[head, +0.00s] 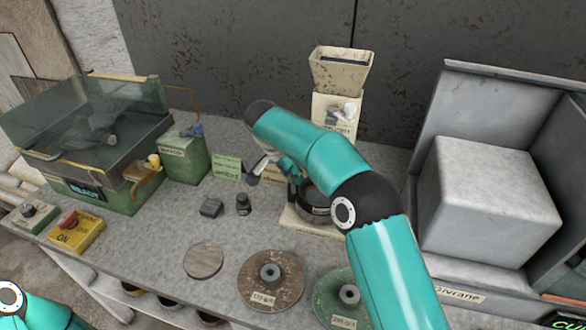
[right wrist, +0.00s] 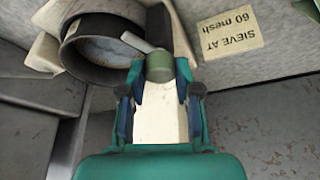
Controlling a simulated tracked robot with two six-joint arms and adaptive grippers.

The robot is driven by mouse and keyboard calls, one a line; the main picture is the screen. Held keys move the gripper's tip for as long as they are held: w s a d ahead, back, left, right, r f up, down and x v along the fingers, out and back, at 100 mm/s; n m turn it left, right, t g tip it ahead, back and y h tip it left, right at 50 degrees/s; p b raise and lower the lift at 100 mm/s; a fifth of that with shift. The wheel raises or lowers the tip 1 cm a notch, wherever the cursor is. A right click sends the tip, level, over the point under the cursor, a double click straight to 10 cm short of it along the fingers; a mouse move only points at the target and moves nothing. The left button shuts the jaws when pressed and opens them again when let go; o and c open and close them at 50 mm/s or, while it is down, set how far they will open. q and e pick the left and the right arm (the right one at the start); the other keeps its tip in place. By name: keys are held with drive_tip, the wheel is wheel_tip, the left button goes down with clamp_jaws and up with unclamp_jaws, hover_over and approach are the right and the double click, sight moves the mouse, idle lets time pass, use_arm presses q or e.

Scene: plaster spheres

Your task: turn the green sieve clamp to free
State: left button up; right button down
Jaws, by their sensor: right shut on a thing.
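The green sieve clamp (right wrist: 160,67) is a small green round knob with a pale grey lever, beside the dark round sieve (right wrist: 98,50) in the right wrist view. My right gripper (right wrist: 161,80) is shut on the clamp, one finger on each side. In the head view my right gripper (head: 287,172) is partly hidden behind its own arm, at the left of the sieve (head: 316,205) on its pale stand. The clamp is hidden there. Of my left arm only a link shows at the lower left corner; its gripper is out of view.
A card reading "SIEVE AT 60 mesh" (right wrist: 228,33) shows by the clamp. Discs (head: 270,282) lie on the table front, with small dark pieces (head: 211,208) behind. A glass-lidded green machine (head: 85,150) stands left, a large grey block (head: 490,200) right.

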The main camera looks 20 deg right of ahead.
drive_tip(key=m+g+p, duration=0.1)
drive_tip(key=m+p, duration=0.2)
drive_tip(key=shift+r, duration=0.15)
drive_tip(key=shift+m+g+h+p, duration=0.3)
drive_tip(key=shift+m+p, duration=0.3)
drive_tip(key=shift+p, duration=0.15)
drive_tip(key=shift+f, duration=0.2)
drive_tip(key=c, duration=0.8)
unclamp_jaws()
drive_tip(key=shift+r, duration=0.1)
